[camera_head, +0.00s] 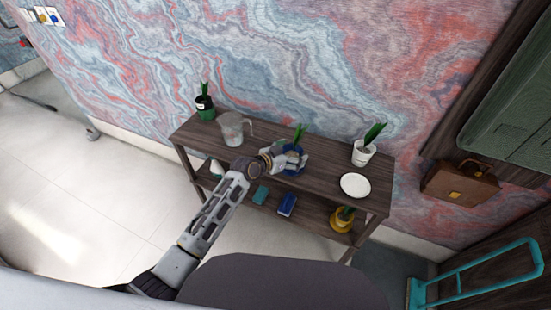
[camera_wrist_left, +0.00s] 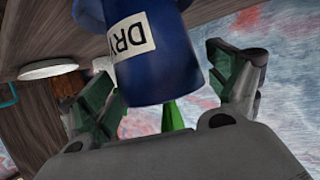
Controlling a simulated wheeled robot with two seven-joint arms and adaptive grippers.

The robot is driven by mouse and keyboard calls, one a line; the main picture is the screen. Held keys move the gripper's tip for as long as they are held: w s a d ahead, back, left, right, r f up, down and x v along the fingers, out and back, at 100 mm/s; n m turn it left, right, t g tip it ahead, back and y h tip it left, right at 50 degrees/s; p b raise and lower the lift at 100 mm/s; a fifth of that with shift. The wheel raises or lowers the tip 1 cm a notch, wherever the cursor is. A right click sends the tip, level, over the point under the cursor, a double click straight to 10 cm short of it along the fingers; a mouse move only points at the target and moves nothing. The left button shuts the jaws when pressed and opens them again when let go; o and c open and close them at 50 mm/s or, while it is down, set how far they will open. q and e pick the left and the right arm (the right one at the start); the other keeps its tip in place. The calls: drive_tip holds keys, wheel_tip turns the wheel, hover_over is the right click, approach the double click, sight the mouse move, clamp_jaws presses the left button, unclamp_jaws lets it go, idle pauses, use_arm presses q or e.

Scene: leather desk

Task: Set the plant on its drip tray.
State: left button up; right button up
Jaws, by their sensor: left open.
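A plant in a blue pot (camera_head: 294,171) stands at the middle of the wooden table's top, partly hidden by my left gripper (camera_head: 283,160). In the left wrist view the blue pot (camera_wrist_left: 165,70) carries a white label reading "DRY". It lies between the spread fingers of my left gripper (camera_wrist_left: 168,85), which is open; I cannot tell whether either finger touches it. A round white drip tray (camera_head: 355,186) lies empty near the right end of the tabletop. It also shows in the left wrist view (camera_wrist_left: 48,69). My right gripper is not in view.
A plant in a white pot (camera_head: 363,153) stands behind the tray. A clear pitcher (camera_head: 231,129) and a plant in a green pot (camera_head: 205,108) stand at the left. The lower shelf holds a yellow pot (camera_head: 341,220) and a blue box (camera_head: 287,204). Tabletop between blue pot and tray is bare.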

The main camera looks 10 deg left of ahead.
use_arm(q)
drive_tip(key=v, duration=1.1)
drive_tip(key=shift+s+a, duration=0.2)
drive_tip(key=shift+s, duration=0.05)
drive_tip(key=shift+r, duration=0.1)
idle(0.6)
